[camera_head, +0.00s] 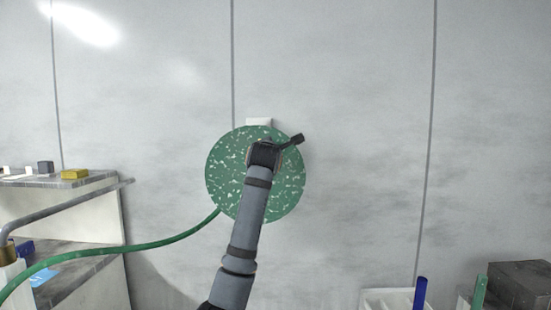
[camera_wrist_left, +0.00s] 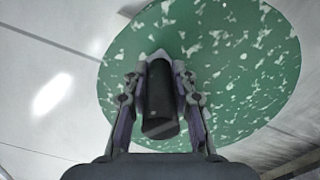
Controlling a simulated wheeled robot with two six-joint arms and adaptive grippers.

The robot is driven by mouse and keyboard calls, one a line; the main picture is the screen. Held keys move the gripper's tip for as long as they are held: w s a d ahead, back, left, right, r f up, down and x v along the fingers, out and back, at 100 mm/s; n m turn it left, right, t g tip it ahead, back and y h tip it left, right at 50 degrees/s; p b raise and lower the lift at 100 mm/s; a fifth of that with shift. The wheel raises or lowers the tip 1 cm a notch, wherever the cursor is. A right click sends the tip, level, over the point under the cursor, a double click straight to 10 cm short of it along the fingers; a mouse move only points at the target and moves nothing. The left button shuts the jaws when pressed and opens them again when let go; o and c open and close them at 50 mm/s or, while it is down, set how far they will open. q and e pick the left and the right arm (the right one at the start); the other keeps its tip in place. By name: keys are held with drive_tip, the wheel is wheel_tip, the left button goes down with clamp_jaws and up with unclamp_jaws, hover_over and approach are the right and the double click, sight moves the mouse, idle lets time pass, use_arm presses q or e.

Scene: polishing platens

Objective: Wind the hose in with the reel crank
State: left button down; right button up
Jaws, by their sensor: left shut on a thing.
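The hose reel is a round green disc with pale speckles (camera_head: 225,170) on the grey wall. It fills the upper part of the left wrist view (camera_wrist_left: 240,60). The green hose (camera_head: 150,244) leaves the reel's lower left edge and sags away to the left. My left arm reaches up in front of the reel. Its gripper (camera_wrist_left: 160,85) is shut on the dark, rounded crank handle (camera_wrist_left: 161,112), with a finger on each side. In the head view my wrist hides the fingers and most of the crank. My right gripper is not in view.
A shelf unit (camera_head: 105,208) stands at left, with a yellow block (camera_head: 74,174) on top. A grey pipe (camera_head: 75,203) crosses in front of it. A white tray (camera_head: 385,298) and a dark box (camera_head: 522,284) stand at lower right. The wall beside the reel is bare.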

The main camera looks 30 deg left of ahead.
use_arm(q)
drive_tip(key=shift+s+a+r, duration=0.3)
drive_tip(key=shift+a, duration=0.2)
drive_tip(key=c, duration=1.4)
unclamp_jaws()
drive_tip(key=o, duration=0.3)
drive_tip(key=shift+s+a, duration=0.1)
drive_tip(key=shift+a, duration=0.05)
drive_tip(key=v, duration=1.2)
drive_tip(key=shift+f, duration=0.1)
